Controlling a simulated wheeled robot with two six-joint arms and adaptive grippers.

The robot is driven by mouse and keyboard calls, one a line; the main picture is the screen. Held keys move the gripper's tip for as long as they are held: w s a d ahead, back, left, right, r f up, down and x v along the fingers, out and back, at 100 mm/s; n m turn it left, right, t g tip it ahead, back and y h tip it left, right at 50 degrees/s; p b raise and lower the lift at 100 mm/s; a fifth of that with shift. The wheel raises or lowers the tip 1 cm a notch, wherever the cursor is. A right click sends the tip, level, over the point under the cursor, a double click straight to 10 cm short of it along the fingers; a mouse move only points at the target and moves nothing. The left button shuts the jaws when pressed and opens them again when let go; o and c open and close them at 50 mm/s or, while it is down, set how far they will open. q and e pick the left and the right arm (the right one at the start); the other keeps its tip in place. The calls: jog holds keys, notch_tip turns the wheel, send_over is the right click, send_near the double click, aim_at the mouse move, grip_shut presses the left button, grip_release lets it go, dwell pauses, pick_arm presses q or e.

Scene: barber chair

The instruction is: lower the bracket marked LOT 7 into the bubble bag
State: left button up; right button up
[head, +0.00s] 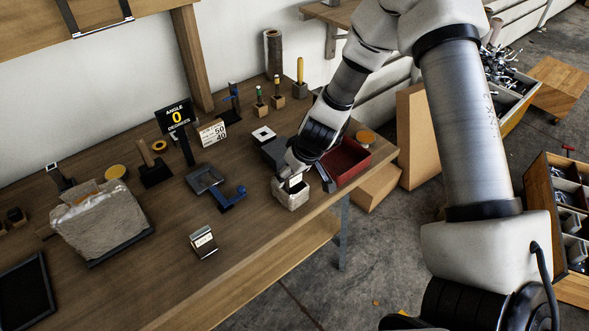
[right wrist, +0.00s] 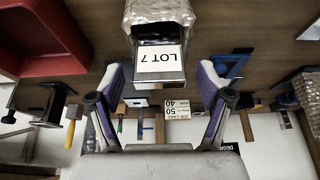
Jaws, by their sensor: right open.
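The bracket marked LOT 7 (right wrist: 160,58) is a dark metal piece with a white label, standing in the mouth of the silvery bubble bag (right wrist: 172,12), its label end sticking out. In the head view the bubble bag (head: 291,198) is a small pale pouch near the bench's front edge. My right gripper (right wrist: 162,78) is open, one finger on each side of the bracket, with visible gaps to it. In the head view my right gripper (head: 293,170) is just above the bag, partly hiding the bracket. How deep the bracket sits is hidden. My left gripper is not in view.
A red bin (head: 347,162) stands right of the bag. Another labelled metal bracket (head: 203,242) stands nearer the front edge. A large bubble-wrapped bundle (head: 100,219) is at left. The front middle is clear.

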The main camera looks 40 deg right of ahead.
jog(key=v, duration=1.2)
dwell(0.3)
jog(key=s+a+f+n+g+h, duration=0.2)
jog(key=s+f+n+g+h, duration=0.35)
jog(key=s+f, duration=1.8)
jog(key=w+a+f+m+y, duration=0.1)
jog(key=a+f+m+y, duration=0.3)
jog(key=a+m+y, duration=0.1)
jog(key=shift+w+a+m+t, duration=0.2)
jog(key=shift+a+m+t, duration=0.25)
jog(key=shift+a+m, duration=0.5)
